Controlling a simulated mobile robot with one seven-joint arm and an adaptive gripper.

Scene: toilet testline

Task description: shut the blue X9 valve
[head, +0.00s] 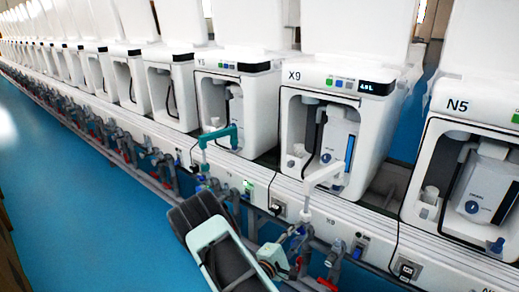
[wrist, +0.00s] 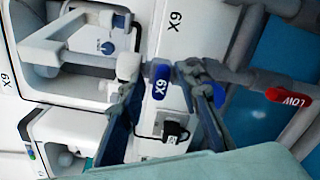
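The blue X9 valve handle (wrist: 160,84) shows in the wrist view with its white X9 label, in front of a white panel marked X9. My gripper (wrist: 168,88) is open, with one dark finger on each side of the handle. The left fingertip looks close to the handle; a gap shows towards the right finger. I cannot tell whether either finger touches it. In the head view my gripper (head: 292,242) is low in front of the X9 unit (head: 335,85), at the pipes, and the handle is mostly hidden there.
A red LOW handle (wrist: 290,97) sits on a pipe to the right in the wrist view. A white angled pipe (head: 322,178) rises beside X9. The Y5 unit (head: 235,66) and N5 unit (head: 465,110) flank it. Blue floor lies open at left.

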